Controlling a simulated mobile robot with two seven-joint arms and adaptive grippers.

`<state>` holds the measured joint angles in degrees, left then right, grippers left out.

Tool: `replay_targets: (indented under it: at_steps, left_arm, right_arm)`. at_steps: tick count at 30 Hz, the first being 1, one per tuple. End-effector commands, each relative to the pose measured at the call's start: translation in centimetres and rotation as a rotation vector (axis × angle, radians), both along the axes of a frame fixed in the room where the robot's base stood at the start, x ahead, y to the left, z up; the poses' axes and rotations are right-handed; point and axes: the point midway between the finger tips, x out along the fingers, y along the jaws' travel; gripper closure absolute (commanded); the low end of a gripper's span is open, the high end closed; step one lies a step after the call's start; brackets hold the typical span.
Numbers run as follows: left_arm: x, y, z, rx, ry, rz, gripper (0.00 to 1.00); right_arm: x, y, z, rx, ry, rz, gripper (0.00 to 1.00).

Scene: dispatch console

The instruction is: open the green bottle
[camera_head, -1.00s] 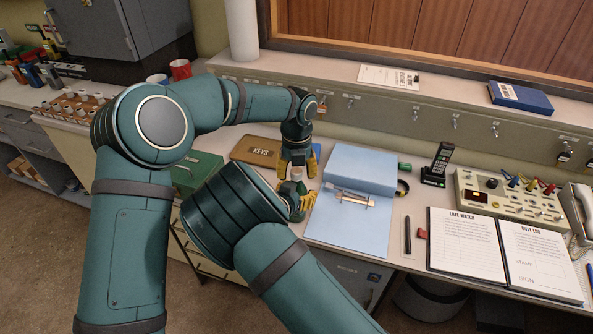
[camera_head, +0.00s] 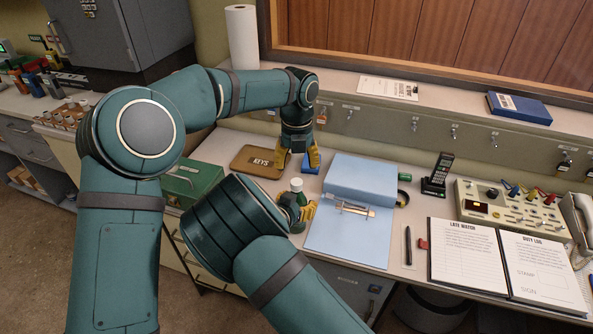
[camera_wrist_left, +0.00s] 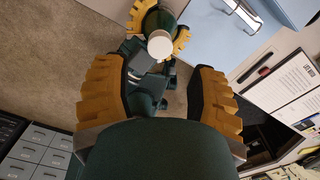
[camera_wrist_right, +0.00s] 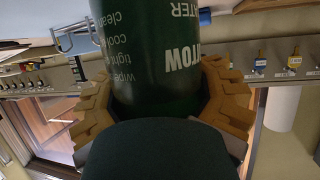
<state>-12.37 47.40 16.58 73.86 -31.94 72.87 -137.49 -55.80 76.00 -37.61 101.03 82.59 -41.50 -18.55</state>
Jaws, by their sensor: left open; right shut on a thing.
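My right gripper (camera_head: 304,215) is shut around the bottle's body. My left gripper (camera_head: 298,158) is open and empty, above and behind the bottle in the head view. In the left wrist view the white cap (camera_wrist_left: 160,45) lies beyond the left fingertips, apart from them, with the right gripper's yellow fingers around the bottle below it.
A blue binder (camera_head: 352,205) lies close to the right of the bottle. A small blue item (camera_head: 311,163) shows behind my left gripper.

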Motion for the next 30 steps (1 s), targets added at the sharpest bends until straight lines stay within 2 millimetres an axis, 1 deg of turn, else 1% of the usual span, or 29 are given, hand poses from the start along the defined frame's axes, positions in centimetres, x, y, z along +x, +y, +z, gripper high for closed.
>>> replay_targets:
  at_steps: [1,4,8,12,18,24,30]
  left_arm:
    - [0.0,0.0,0.8,-0.001,-0.001,0.000,0.42]
    - [-0.1,0.0,0.7,0.001,0.003,0.000,0.42]
    - [-0.1,0.0,-0.8,0.002,0.004,-0.001,0.42]
    - [-0.1,0.0,-3.0,0.002,0.004,-0.001,0.42]
    - [-0.1,0.0,-5.6,0.001,0.003,0.000,0.42]
    - [-0.1,0.0,-6.8,0.000,0.001,-0.001,0.42]
    - [-0.1,0.0,-6.9,0.000,0.001,0.000,0.42]
  right_arm:
    - [0.0,0.0,0.0,0.000,-0.001,0.000,1.00]
    - [0.0,0.0,0.0,0.000,0.000,0.000,1.00]
    - [0.0,0.0,0.0,0.000,-0.001,0.000,1.00]
    - [0.0,0.0,0.0,0.000,-0.001,0.000,1.00]
    - [0.0,0.0,0.0,0.000,-0.001,0.000,1.00]
    - [0.0,0.0,0.0,0.000,-0.001,0.000,1.00]
    - [0.0,0.0,0.0,0.000,-0.001,0.000,1.00]
